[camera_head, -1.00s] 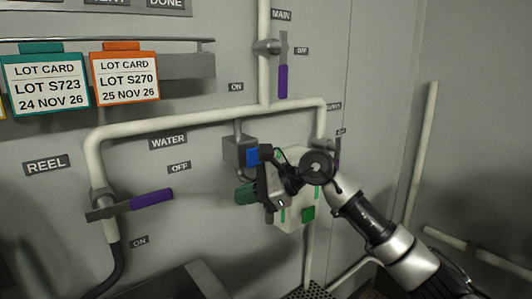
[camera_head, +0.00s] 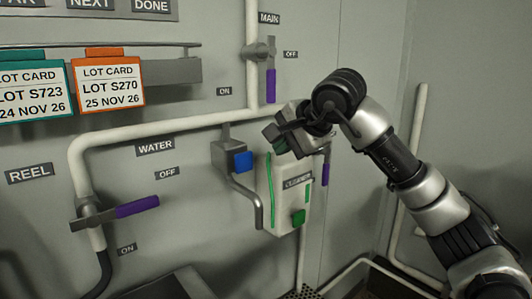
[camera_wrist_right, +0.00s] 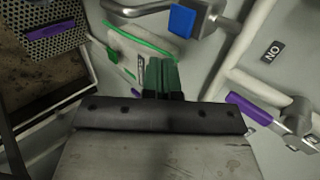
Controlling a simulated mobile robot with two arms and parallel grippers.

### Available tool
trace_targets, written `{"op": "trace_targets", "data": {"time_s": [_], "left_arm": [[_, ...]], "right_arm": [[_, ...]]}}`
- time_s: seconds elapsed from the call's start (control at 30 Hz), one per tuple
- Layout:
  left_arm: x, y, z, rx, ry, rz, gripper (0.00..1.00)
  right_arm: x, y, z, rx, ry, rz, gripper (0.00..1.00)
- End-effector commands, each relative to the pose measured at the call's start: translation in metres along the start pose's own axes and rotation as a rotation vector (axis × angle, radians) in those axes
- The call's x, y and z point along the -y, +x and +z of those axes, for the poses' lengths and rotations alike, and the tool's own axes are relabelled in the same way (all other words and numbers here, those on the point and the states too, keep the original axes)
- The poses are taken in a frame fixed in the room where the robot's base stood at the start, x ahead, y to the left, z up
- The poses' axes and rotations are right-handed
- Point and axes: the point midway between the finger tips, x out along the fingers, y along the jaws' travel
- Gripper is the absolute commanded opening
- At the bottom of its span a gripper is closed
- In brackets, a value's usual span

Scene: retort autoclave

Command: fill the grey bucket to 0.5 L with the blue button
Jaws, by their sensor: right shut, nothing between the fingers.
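The blue button (camera_head: 243,161) is on a grey wall box with a bent grey spout running down from it. In the right wrist view the blue button (camera_wrist_right: 182,19) is at the top. My right gripper (camera_head: 279,146) is raised in front of the upper part of the white cleaner dispenser, to the right of the blue button and apart from it. In the right wrist view its green fingers (camera_wrist_right: 163,76) are together and empty. I cannot make out the grey bucket in either view. My left gripper is not in view.
The cleaner dispenser (camera_head: 289,190) has a green button (camera_head: 298,217). A purple-handled reel valve (camera_head: 137,205) is at left and a main valve (camera_head: 270,86) above. A perforated grate (camera_wrist_right: 55,42) is at the wrist view's upper left. Lot cards (camera_head: 108,86) hang at upper left.

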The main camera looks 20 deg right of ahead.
Motion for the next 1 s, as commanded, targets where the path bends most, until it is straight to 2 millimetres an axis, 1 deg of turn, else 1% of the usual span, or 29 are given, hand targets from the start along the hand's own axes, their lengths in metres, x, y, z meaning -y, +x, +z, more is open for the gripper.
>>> {"op": "trace_targets", "data": {"time_s": [0.17, 0.4, 0.47, 0.53, 0.7, 0.83, 1.0], "left_arm": [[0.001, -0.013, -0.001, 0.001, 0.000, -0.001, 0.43], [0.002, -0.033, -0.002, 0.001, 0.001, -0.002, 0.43], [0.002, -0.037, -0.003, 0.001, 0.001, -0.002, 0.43], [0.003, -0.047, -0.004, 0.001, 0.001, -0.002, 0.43], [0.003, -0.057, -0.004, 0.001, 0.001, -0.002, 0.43], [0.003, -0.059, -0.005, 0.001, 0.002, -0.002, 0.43], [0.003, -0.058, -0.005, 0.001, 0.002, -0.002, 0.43]], "right_arm": [[0.001, 0.029, 0.001, 0.002, 0.000, 0.006, 0.00], [0.002, 0.081, 0.001, 0.003, 0.002, 0.007, 0.00], [0.001, 0.093, 0.001, 0.003, 0.002, 0.006, 0.00], [0.013, 0.099, 0.002, 0.004, 0.002, 0.003, 0.00], [0.024, 0.115, 0.001, 0.003, 0.001, 0.002, 0.00], [0.026, 0.121, 0.001, 0.001, 0.000, 0.002, 0.00], [0.026, 0.122, 0.001, 0.001, -0.001, 0.001, 0.00]]}}
